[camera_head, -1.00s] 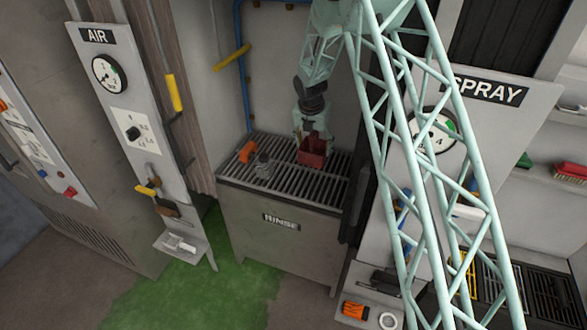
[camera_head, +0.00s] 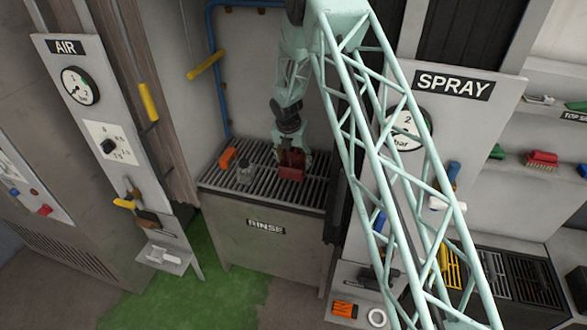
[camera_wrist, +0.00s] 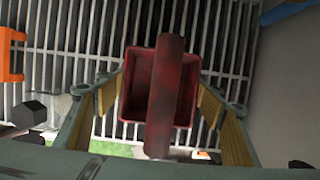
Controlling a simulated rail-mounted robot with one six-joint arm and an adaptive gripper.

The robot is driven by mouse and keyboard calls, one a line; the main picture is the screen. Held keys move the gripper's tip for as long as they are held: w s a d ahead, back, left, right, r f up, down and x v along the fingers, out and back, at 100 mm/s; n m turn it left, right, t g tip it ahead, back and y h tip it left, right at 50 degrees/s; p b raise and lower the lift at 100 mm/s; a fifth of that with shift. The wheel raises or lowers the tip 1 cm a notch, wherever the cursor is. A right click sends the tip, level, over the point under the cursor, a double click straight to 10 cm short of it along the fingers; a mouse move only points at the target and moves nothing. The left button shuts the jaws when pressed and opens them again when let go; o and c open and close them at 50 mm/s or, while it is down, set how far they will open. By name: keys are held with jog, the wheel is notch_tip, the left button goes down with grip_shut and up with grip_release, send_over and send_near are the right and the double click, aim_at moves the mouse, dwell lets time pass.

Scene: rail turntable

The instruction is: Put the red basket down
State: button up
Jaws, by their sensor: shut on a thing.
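The red basket (camera_head: 291,166) is over the slatted grate of the rinse station (camera_head: 262,200) at its right half. In the wrist view the basket (camera_wrist: 132,98) is an open square box with a thick dark-red handle (camera_wrist: 166,95) across its top, and the slats show beneath it. My gripper (camera_head: 290,148) is above the basket. In the wrist view its yellow-padded fingers (camera_wrist: 160,105) stand on both sides of the basket's handle, and it is shut on the basket. Whether the basket's bottom touches the grate is hidden.
An orange block (camera_head: 227,157) and a grey metal fitting (camera_head: 244,172) stand on the grate to the left of the basket. A wall (camera_wrist: 285,90) rises close to the right in the wrist view. Bare slats lie in front of the basket.

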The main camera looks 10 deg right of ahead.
aim_at(291, 151)
jog(key=shift+f, duration=1.85)
jog(key=shift+f, duration=0.15)
jog(key=o, duration=1)
jog(key=shift+c, duration=0.2)
jog(key=shift+r, duration=0.25)
jog(key=shift+v, duration=5.9)
